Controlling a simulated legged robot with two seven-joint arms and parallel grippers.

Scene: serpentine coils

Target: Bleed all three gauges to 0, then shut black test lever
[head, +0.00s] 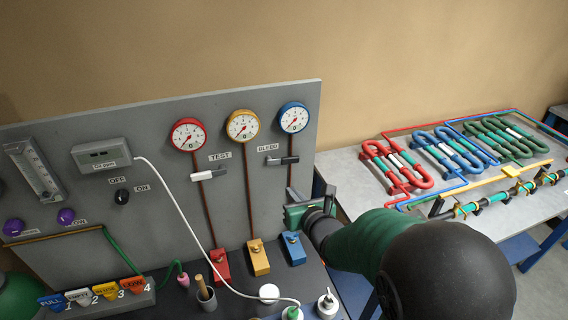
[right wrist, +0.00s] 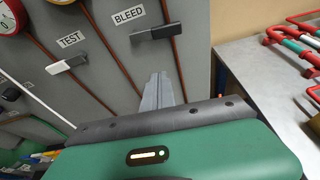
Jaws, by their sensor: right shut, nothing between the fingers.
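The red gauge (head: 187,135), yellow gauge (head: 242,126) and blue gauge (head: 293,118) hang in a row on the grey panel. Their needles are too small to read surely. The TEST lever (head: 208,174), light and black, lies roughly level below the red and yellow gauges; it also shows in the right wrist view (right wrist: 66,64). The BLEED lever (head: 282,161), mostly black, is below the blue gauge and also in the right wrist view (right wrist: 156,33). My right gripper (head: 293,207) is shut and empty, below the BLEED lever, apart from it. My left gripper is out of view.
Red, yellow and blue blocks (head: 292,248) stand at the panel's foot. A white hose (head: 180,200) runs from the display box (head: 102,153) to the bench front. The side table (head: 350,190) holds coloured coils. The panel's right edge is close to my right arm.

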